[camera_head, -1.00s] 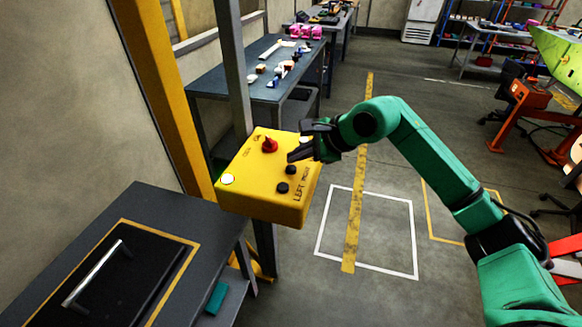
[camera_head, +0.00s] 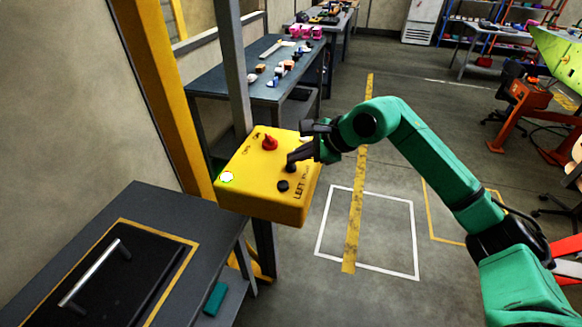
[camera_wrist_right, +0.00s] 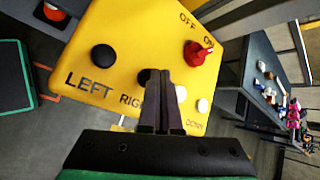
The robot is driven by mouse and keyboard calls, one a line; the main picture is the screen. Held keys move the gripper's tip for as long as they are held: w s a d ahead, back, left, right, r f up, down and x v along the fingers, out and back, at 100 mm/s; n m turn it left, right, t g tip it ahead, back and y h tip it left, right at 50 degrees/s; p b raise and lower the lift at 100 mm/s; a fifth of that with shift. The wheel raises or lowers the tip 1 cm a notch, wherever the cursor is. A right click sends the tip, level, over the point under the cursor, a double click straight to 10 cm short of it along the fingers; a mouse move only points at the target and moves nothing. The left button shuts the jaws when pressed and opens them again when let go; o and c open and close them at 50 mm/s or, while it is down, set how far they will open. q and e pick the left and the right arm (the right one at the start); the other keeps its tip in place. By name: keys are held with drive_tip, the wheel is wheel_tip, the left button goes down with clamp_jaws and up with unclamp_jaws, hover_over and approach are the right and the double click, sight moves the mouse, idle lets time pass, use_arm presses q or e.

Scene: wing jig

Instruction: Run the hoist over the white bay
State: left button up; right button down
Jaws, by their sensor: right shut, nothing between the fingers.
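A yellow control box (camera_head: 248,193) stands on a post at the centre left. It carries a red OFF/ON knob (camera_head: 269,143), a black button (camera_head: 282,186) by the word LEFT, and a pale lamp (camera_head: 227,177) with a green rim. My right gripper (camera_head: 291,163) is shut and empty, its tips at the RIGHT button, which they mostly hide. In the wrist view a dark edge of the RIGHT button (camera_wrist_right: 144,77) shows behind the fingers; contact looks likely. The white bay (camera_head: 415,235) is a white outline on the floor. The hoist is not recognisable in view. My left gripper is out of view.
A dark bench (camera_head: 185,215) with a handled black panel stands at the lower left. A blue-grey table (camera_head: 225,83) with small parts is behind the box. A yellow floor stripe (camera_head: 351,240) crosses the bay. The floor inside the bay looks clear.

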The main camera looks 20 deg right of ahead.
sight(296, 167)
drive_tip(key=shift+f+b, duration=0.45)
drive_tip(key=shift+b, duration=0.05)
idle(0.5)
drive_tip(key=shift+r, duration=0.1)
idle(5.4)
drive_tip(key=shift+r+p, duration=0.6)
drive_tip(key=shift+r, duration=0.2)
wheel_tip(296, 167, up, 5)
drive_tip(key=p, duration=0.3)
drive_tip(key=shift+p, duration=0.3)
